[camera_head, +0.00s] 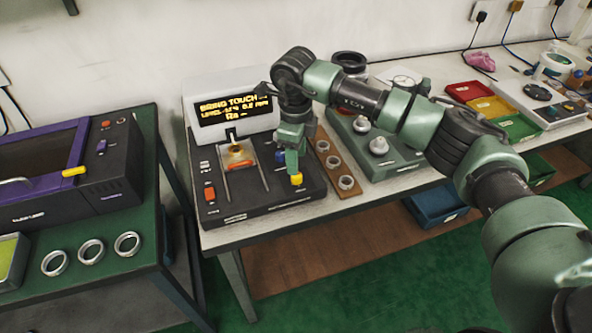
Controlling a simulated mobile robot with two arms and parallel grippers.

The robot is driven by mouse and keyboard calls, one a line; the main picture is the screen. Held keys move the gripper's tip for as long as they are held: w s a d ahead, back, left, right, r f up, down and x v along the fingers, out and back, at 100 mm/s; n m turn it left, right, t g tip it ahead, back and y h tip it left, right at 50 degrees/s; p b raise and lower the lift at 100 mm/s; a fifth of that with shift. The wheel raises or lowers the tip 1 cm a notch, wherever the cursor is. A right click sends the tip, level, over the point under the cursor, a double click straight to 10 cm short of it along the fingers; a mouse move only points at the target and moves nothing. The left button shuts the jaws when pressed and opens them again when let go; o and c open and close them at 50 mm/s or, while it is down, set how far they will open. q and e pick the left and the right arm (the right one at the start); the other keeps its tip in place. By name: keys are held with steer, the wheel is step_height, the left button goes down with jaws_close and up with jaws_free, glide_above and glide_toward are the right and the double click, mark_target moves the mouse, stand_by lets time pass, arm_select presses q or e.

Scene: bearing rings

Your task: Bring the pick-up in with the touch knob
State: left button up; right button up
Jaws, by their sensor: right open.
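A small dark pick-up (232,134) stands below the screen, above an orange-lit seat that seems to hold a ring (239,156). Whether they touch is too small to tell. A yellow knob (297,180) is at the gauge's front right and a blue knob (280,157) is behind it, partly hidden. My right gripper (292,172) is open, pointing down just above or at the yellow knob; contact cannot be told. My left gripper is out of view.
A wooden strip (335,160) with several rings lies right of the gauge, beside a green-grey instrument (385,160). Red, yellow and green trays (492,108) stand farther right. A green-topped side table (100,285) at left carries rings and a dark machine.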

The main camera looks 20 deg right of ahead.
mark_target(297, 178)
step_height(297, 178, down, 6)
steer(key=shift+r+p, duration=0.1)
steer(key=shift+p, duration=0.4)
jaws_close()
